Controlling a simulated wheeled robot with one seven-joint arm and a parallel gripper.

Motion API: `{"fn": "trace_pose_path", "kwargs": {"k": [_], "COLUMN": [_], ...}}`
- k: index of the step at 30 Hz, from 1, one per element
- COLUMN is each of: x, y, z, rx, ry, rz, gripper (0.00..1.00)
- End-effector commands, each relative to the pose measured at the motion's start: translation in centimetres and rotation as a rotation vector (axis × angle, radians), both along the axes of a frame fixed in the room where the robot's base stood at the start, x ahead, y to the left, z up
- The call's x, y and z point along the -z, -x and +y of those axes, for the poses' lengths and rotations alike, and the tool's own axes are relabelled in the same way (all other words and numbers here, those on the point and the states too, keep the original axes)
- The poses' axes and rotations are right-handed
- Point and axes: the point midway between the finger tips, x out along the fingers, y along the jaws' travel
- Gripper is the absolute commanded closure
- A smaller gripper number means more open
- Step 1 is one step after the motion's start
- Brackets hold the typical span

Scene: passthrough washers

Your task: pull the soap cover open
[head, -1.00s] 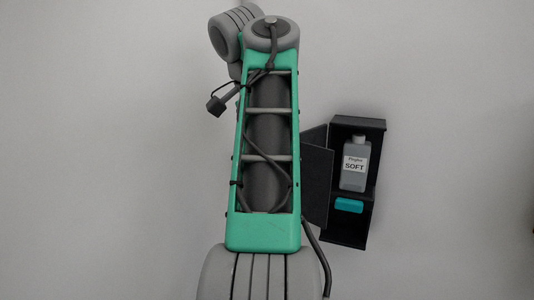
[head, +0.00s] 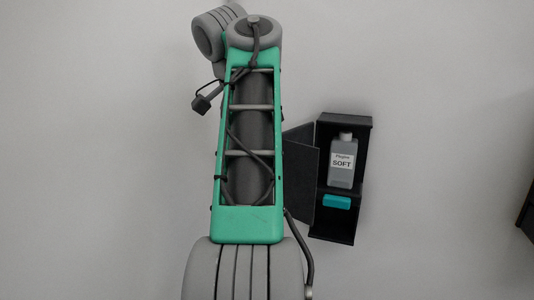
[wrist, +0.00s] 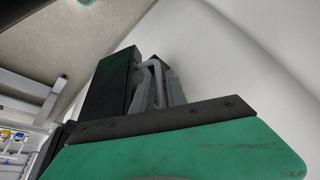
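The soap box (head: 361,150) is a dark, tall holder on the wall in the head view. Its soap cover (head: 302,185), a flat dark panel, stands swung out to the left of the box, so the inside shows. A grey bottle labelled SOFT (head: 342,165) stands in the upper part, with a teal block (head: 337,202) below it. My gripper is hidden behind my arm in the head view. In the wrist view, grey finger-like parts (wrist: 155,85) of my gripper show beside a dark block; their gap and contact with the cover cannot be made out.
Plain grey wall surrounds the box, with clear space to its right. A dark object (head: 527,210) stands at the right edge. In the wrist view, pale rails (wrist: 25,98) with small coloured items show at the lower left.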

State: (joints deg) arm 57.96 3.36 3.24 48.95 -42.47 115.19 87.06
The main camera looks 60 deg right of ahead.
Motion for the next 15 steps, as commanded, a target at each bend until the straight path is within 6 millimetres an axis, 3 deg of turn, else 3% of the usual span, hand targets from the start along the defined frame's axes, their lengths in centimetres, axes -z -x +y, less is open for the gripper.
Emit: {"fn": "trace_pose_path", "kwargs": {"k": [9,15], "x": [-5.2,-7.3], "y": [-0.5,-0.8], "z": [1.7,2.8], "rx": [-0.003,-0.001], "ry": [0.001,0.002], "rz": [-0.001,0.0], "gripper": [0.82,0.82]}}
